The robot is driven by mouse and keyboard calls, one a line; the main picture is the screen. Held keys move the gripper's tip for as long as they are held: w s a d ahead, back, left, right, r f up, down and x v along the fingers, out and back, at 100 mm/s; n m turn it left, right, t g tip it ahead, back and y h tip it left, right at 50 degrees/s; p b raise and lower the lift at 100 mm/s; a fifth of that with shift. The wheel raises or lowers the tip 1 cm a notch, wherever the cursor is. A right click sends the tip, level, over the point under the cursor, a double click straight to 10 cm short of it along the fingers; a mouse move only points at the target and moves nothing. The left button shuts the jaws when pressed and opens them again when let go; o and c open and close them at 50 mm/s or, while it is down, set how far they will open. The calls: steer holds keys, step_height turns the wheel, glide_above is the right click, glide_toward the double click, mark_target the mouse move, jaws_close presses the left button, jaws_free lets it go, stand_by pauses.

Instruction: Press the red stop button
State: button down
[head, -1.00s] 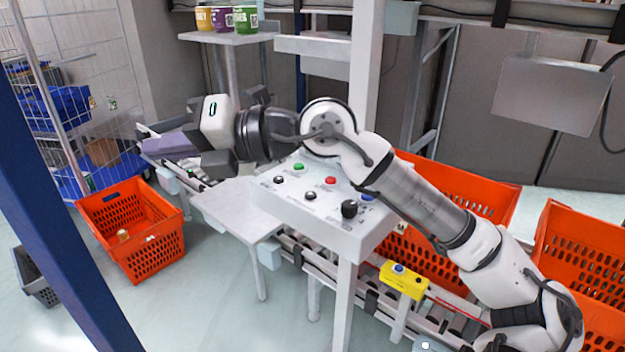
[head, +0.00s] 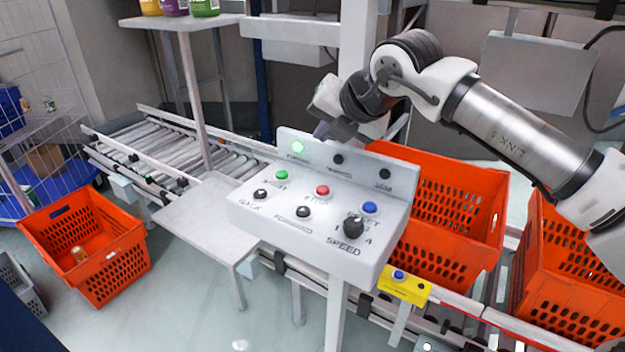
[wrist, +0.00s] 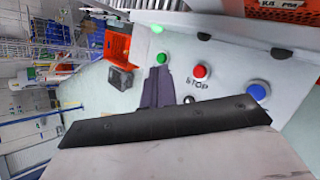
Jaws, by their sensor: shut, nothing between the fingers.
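The red stop button (head: 322,190) sits in the middle of the sloped white control panel (head: 262,218), between a green button (head: 282,175) and a blue button (head: 369,208). In the wrist view the red button (wrist: 200,71) shows above the printed word STOP, uncovered. My gripper (head: 321,130) is shut and empty, above the panel's raised back plate, behind the red button in the head view. In the wrist view the closed fingers (wrist: 158,88) point at the panel near the green button, left of the red one. No contact with the button shows.
A black speed knob (head: 353,227) and black buttons (head: 303,211) share the panel. A lit green lamp (head: 298,147) is on the back plate. Orange totes (head: 450,185) stand behind on the right. A grey side shelf (head: 205,215) adjoins the panel's left.

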steer(key=shift+w+d, duration=0.1)
steer(key=shift+d, duration=0.05)
stand_by(0.3)
steer(key=b, duration=0.5)
glide_above(326, 192)
step_height(326, 192, down, 8)
steer(key=shift+r, duration=0.1)
steer(key=shift+f+b, duration=0.45)
steer(key=shift+b, duration=0.05)
steer(key=shift+f, duration=0.1)
stand_by(1.2)
steer(key=shift+f+b, duration=0.4)
steer(key=shift+b, duration=0.35)
